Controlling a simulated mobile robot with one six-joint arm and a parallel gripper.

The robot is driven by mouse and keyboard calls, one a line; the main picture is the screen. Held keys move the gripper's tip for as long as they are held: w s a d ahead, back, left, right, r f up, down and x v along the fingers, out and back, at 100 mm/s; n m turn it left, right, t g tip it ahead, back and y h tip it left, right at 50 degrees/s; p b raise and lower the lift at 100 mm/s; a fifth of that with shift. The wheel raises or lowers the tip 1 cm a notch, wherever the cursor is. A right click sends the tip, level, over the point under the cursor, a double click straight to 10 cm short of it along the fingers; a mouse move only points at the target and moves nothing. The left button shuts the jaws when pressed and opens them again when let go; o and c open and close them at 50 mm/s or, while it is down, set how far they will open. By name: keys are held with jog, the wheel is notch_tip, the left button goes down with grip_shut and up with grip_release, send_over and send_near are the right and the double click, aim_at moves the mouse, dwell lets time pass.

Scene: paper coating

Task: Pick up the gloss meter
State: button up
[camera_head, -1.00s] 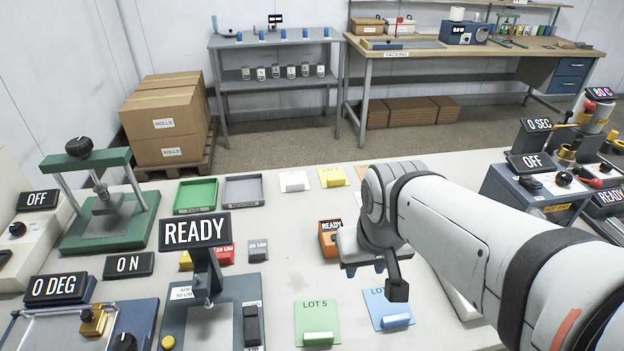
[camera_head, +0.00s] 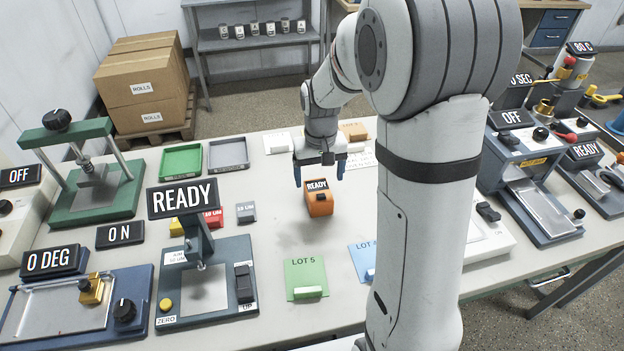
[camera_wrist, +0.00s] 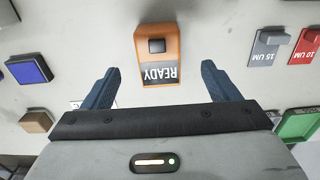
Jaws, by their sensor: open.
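The gloss meter looks to be the small orange box (camera_head: 319,204) with a dark READY display, standing on the white table in the middle of the head view. In the wrist view the orange box (camera_wrist: 157,55) lies just beyond the fingertips, roughly centred between them, its READY label upside down. My gripper (camera_head: 319,176) points down behind and above the box, with blue fingers spread. In the wrist view my gripper (camera_wrist: 160,80) is open and empty, its fingers apart from the box.
A READY-signed gauge stand (camera_head: 205,280) is at front left. Green (camera_head: 181,161) and grey (camera_head: 228,154) trays lie behind. A green LOT 5 card (camera_head: 305,278) lies in front.

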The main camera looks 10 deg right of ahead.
aim_at(318, 190)
jog(key=shift+w+f, duration=0.55)
jog(key=shift+f, duration=0.2)
notch_tip(318, 190, down, 7)
jog(key=shift+w+d+f+p, duration=0.1)
jog(key=shift+w+f+p, duration=0.1)
jog(key=shift+p, duration=0.35)
jog(key=shift+c, duration=0.5)
jog(key=c, duration=1.2)
